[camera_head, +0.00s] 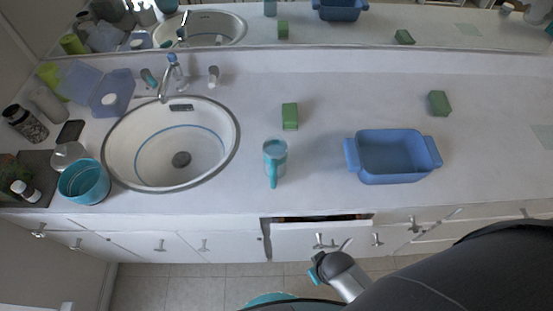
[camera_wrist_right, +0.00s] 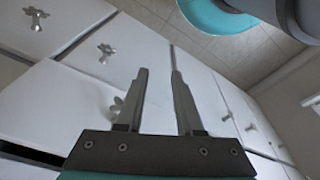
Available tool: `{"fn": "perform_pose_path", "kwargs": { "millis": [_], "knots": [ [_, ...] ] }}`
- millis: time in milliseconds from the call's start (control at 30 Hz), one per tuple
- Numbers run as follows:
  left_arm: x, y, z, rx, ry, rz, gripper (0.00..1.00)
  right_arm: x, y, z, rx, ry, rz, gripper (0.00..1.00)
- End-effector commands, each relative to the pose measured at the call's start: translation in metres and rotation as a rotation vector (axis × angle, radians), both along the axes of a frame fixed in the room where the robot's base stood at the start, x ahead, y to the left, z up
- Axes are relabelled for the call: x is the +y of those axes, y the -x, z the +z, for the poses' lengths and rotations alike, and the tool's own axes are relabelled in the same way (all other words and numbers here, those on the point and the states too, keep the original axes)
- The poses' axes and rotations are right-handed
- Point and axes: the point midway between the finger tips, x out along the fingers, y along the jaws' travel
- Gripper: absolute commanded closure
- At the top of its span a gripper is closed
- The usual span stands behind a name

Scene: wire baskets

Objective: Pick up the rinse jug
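The rinse jug (camera_head: 275,150) looks like a small light-blue and white cup with a teal handle pointing toward the counter's front edge. It stands on the white counter, between the sink and a blue basin. In the right wrist view my right gripper (camera_wrist_right: 160,72) is open and empty, its two dark fingers apart in front of the white cabinet fronts. In the head view my right arm comes in from the lower right, below the counter front and apart from the jug. The jug is not in the right wrist view. My left gripper is not in view.
A blue basin (camera_head: 393,178) stands right of the jug, a green sponge block (camera_head: 290,117) behind it. The round sink (camera_head: 127,160) lies left, with a teal bowl (camera_head: 84,182) beside it. A drawer (camera_head: 318,237) below the jug has a dark gap along its top.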

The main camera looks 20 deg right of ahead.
Motion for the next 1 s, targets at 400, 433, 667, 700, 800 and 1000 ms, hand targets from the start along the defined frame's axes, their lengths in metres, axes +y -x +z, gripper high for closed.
{"fn": "perform_pose_path", "kwargs": {
  "millis": [400, 433, 667, 700, 800, 1000],
  "knots": [
    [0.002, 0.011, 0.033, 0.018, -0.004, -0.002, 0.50, 0.007, -0.065, 0.138, -0.089, -0.020, 0.042, 0.64],
    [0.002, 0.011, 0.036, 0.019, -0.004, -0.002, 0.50, 0.009, -0.079, 0.154, -0.114, -0.030, 0.078, 0.64],
    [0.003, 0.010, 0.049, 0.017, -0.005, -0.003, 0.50, 0.023, -0.145, 0.221, -0.212, -0.097, 0.379, 0.64],
    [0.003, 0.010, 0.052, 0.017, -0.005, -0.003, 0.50, 0.024, -0.153, 0.234, -0.223, -0.105, 0.436, 0.64],
    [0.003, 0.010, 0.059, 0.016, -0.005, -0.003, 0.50, 0.023, -0.167, 0.264, -0.231, -0.113, 0.573, 0.64],
    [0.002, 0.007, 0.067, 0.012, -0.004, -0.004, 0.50, 0.012, -0.173, 0.302, -0.203, -0.120, 0.748, 0.64]
  ]
}}
